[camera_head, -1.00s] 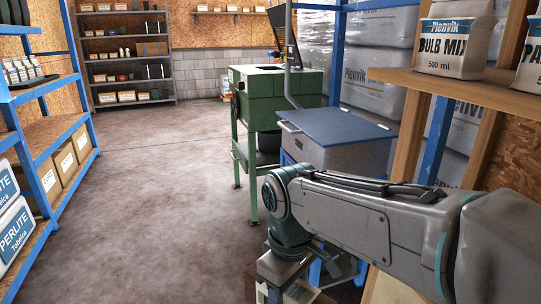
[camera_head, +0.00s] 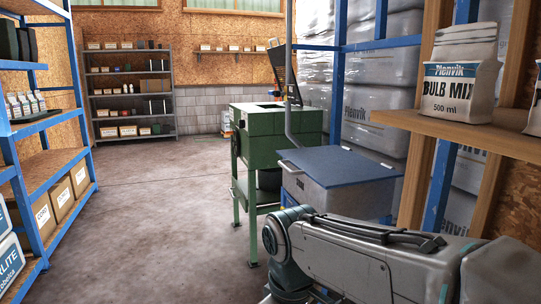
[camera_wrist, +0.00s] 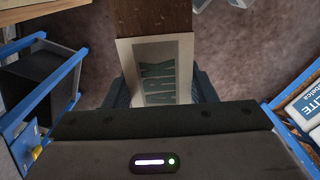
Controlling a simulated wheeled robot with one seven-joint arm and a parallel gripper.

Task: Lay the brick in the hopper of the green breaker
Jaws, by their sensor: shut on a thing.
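The green breaker (camera_head: 276,134) stands mid-distance in the head view, on green legs. A dark opening shows in its top (camera_head: 268,106), with a dark upright panel (camera_head: 285,75) behind it; the inside of the hopper is hidden. In the wrist view, the brick (camera_wrist: 165,20) is brown with a pale paper band (camera_wrist: 160,70) bearing teal print. My gripper (camera_wrist: 162,92) is shut on it, with blue fingers at both sides of the band. The gripper and brick are out of the head view; only my arm shows, at the lower right.
A grey bin with a blue lid (camera_head: 338,166) stands in front of the breaker, close to my arm. A wooden shelf (camera_head: 470,133) with a Bulb Mix bag (camera_head: 460,88) is at right. A blue rack (camera_head: 45,175) lines the left. The concrete floor (camera_head: 160,215) between is clear.

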